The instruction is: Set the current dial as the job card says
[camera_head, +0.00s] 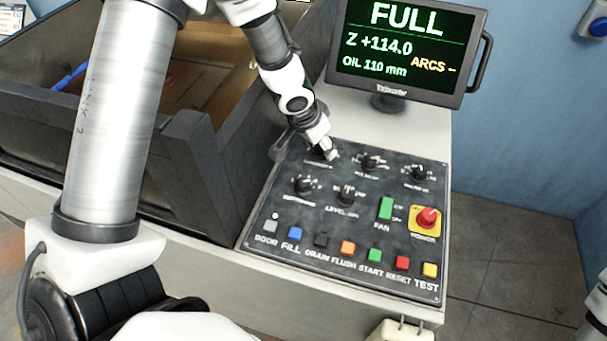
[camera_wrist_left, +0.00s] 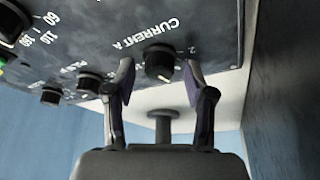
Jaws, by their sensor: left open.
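The black control panel (camera_head: 352,262) carries several knobs. The current dial (camera_wrist_left: 160,62) is a round black knob with a pale pointer line, beside the printed words "CURRENT A" in the left wrist view. In the head view it lies at the panel's far left corner, largely hidden by my left gripper (camera_head: 325,152). In the wrist view the open fingers of my left gripper (camera_wrist_left: 159,75) stand on either side of the dial; contact cannot be told. The dial's setting is not readable. My right gripper is not in view.
A monitor (camera_head: 470,48) behind the panel reads FULL, Z +114.0 and OIL 110 mm. Other knobs, a green fan switch (camera_head: 385,208), a red power knob (camera_head: 428,217) and a row of coloured buttons sit nearby. A dark-walled tank (camera_head: 215,130) stands left of the panel.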

